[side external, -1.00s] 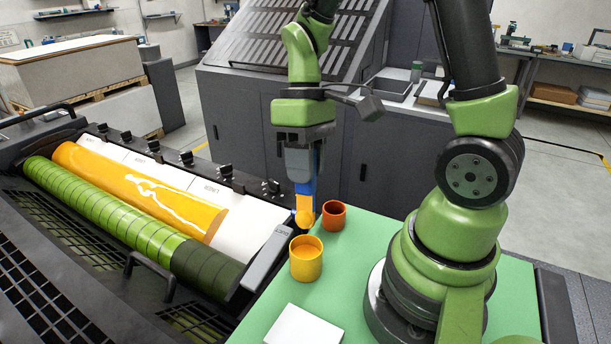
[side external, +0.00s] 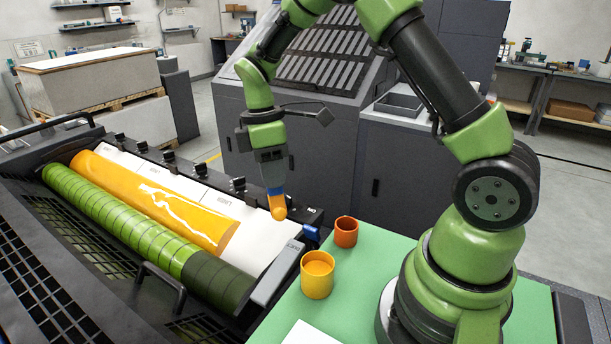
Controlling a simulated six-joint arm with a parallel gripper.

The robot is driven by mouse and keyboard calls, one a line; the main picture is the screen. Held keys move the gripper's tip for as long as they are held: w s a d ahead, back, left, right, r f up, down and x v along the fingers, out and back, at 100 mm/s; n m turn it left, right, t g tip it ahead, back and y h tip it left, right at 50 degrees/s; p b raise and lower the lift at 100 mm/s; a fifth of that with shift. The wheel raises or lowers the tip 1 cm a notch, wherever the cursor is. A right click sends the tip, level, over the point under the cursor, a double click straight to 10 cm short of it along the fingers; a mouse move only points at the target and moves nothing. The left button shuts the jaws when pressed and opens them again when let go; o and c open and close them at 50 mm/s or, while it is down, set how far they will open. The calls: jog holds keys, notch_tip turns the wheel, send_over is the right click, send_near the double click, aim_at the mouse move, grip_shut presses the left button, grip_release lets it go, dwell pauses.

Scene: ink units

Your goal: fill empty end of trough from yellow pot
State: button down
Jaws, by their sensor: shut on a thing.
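The trough (side external: 258,248) runs along the press at left. Yellow ink (side external: 140,190) covers its far and middle stretch, with a pale branching streak in it; the right end is bare white. The yellow pot (side external: 317,280) stands upright on the green table, with yellow ink inside. The tool hangs above the trough's right end, up and left of the pot. Whether it touches anything beneath is unclear.
An orange-red pot (side external: 346,232) stands behind the yellow pot. A white sheet or block (side external: 312,334) lies on the green table (side external: 375,270). A green roller (side external: 140,228) lies along the trough's front. Black knobs line its back edge. A small blue part (side external: 312,234) sits by its right end.

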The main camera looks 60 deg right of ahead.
jog(key=w+d+f+n+t, duration=0.2)
jog(key=w+f+n, duration=0.3)
jog(key=w+n, duration=0.35)
notch_tip(320, 180, down, 10)
jog(key=shift+a+r, duration=0.15)
jog(key=shift+a, duration=0.1)
jog(key=shift+s+f, duration=0.1)
jog(key=shift+f, duration=0.3)
dwell(1.3)
notch_tip(320, 180, up, 11)
dwell(0.7)
